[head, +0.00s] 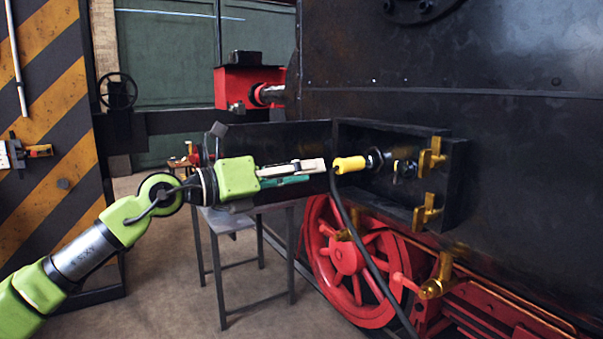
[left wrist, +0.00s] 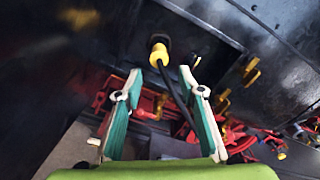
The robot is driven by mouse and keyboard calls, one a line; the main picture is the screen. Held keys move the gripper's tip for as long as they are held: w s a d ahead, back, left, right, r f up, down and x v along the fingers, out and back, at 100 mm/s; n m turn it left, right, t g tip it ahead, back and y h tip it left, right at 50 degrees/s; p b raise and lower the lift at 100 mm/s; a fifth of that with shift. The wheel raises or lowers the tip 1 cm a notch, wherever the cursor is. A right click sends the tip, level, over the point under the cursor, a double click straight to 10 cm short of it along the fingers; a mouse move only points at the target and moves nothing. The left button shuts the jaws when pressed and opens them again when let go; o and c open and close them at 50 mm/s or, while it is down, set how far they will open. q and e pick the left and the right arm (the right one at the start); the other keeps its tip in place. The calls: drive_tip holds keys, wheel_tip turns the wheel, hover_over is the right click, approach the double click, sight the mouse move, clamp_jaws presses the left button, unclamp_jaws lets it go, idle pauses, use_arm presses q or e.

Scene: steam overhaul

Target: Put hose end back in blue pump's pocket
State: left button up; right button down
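The yellow hose end (head: 349,164) sits at a black round fitting inside the open black box on the engine's side. A black hose (head: 371,262) runs down from near it past the red wheel. My left gripper (head: 314,171) is just left of the yellow piece, apart from it. The yellow hose end (left wrist: 159,54) shows beyond the fingertips, with the hose (left wrist: 178,92) behind. No blue pump shows. My right gripper is out of view.
The black box (head: 455,185) has brass latches (head: 428,160) at its right edge. Red wheels (head: 345,258) are below. A small metal table (head: 240,216) stands under my left arm. A striped panel (head: 50,120) stands at left. The floor between is clear.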

sight(337, 168)
use_arm(q)
drive_tip(key=p+x, duration=0.2)
drive_tip(key=x, duration=0.5)
drive_tip(key=shift+w+d+p, duration=0.25)
drive_tip(key=shift+p, duration=0.05)
drive_tip(key=shift+w+d+f, duration=0.1)
drive_tip(key=shift+w+d, duration=0.3)
drive_tip(key=shift+d, duration=0.1)
clamp_jaws()
drive_tip(key=shift+s+a+f, duration=0.1)
drive_tip(key=shift+s+a, duration=0.2)
drive_tip(key=shift+a, duration=0.2)
drive_tip(key=shift+b+v, duration=0.5)
drive_tip(key=shift+v, duration=1.35)
